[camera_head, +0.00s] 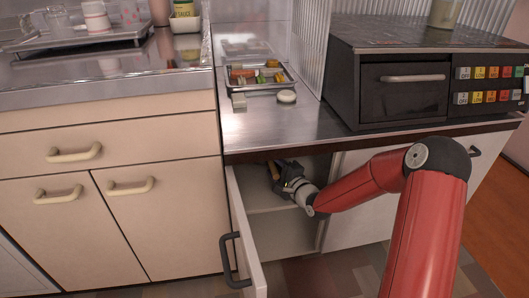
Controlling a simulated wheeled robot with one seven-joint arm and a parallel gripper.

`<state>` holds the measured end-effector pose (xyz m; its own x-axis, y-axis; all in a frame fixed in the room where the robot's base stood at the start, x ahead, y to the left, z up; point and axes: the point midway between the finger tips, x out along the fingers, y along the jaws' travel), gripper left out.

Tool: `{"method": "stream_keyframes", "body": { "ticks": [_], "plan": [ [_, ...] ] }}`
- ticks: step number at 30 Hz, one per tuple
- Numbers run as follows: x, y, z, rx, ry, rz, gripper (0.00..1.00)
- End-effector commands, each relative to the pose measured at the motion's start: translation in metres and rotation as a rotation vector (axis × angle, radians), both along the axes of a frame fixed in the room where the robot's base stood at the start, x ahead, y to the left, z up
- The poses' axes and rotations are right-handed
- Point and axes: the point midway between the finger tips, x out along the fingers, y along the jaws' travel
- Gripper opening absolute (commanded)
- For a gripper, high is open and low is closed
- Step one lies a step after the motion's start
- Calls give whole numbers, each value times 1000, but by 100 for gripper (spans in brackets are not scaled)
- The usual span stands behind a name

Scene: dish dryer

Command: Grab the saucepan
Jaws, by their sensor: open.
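My gripper (284,181) is inside the open lower cabinet, near the top of its opening under the counter. The jaws point left and into the cabinet, and they are open. A small brownish piece (273,170) shows just left of the jaws. It is too small and dark to tell whether it is part of the saucepan or whether the jaws are around it. No saucepan can be made out clearly. The cabinet's upper inside is in shadow and partly hidden by my gripper.
The cabinet door (248,240) stands open at the left, with a dark handle (232,262). A shelf (265,209) lies below my gripper. The counter edge (300,146) runs just above. A black dish dryer (403,92) and a small tray (284,81) with food stand on the counter.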

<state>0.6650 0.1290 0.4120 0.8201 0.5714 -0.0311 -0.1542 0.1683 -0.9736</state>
Motion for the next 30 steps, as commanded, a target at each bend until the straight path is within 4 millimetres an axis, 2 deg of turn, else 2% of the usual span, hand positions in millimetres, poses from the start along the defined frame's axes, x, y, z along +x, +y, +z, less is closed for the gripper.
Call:
{"method": "stream_keyframes", "body": {
  "ticks": [2,12,25,30],
  "plan": [
    [0,0,0,0,0,0,45],
    [0,0,0,-1,1,0,0],
    [0,0,2,0,-4,0,0],
    [0,0,12,0,-5,0,0]
  ]
}}
